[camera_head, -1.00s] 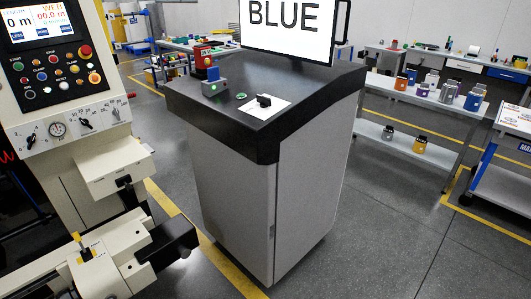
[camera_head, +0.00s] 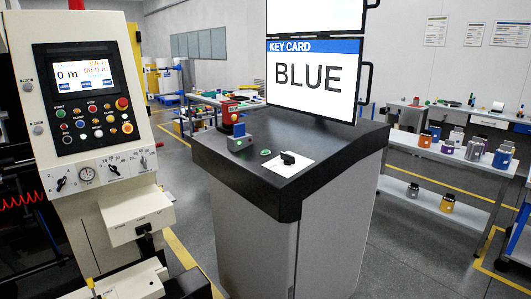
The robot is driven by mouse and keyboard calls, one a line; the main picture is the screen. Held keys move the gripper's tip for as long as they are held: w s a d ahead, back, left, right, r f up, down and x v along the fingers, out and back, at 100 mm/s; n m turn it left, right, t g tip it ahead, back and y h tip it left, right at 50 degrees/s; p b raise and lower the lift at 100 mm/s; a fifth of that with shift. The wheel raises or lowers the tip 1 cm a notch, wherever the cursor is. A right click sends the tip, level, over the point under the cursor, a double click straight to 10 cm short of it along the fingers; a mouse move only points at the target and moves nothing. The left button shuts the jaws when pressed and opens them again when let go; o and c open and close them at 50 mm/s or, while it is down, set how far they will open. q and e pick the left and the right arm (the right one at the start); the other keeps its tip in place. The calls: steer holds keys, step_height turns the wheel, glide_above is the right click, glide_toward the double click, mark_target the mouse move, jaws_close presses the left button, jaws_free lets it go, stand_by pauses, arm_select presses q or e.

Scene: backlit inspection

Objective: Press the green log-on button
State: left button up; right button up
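A small round green button (camera_head: 265,152) sits flush on the black top of the grey console (camera_head: 338,224). I take it for the log-on button, though no label is legible. Left of it is a small grey reader (camera_head: 239,143) with a blue card-like piece standing in it. Right of it is a black rotary switch (camera_head: 288,158) on a white plate. A screen (camera_head: 314,78) above the console reads "KEY CARD" and "BLUE". Neither of my grippers shows in the head view.
A beige machine (camera_head: 80,30) with a panel of coloured buttons stands close on the left. A red device (camera_head: 228,113) stands behind the reader. A bench (camera_head: 440,166) with coloured containers is at right. Floor shows between console and bench.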

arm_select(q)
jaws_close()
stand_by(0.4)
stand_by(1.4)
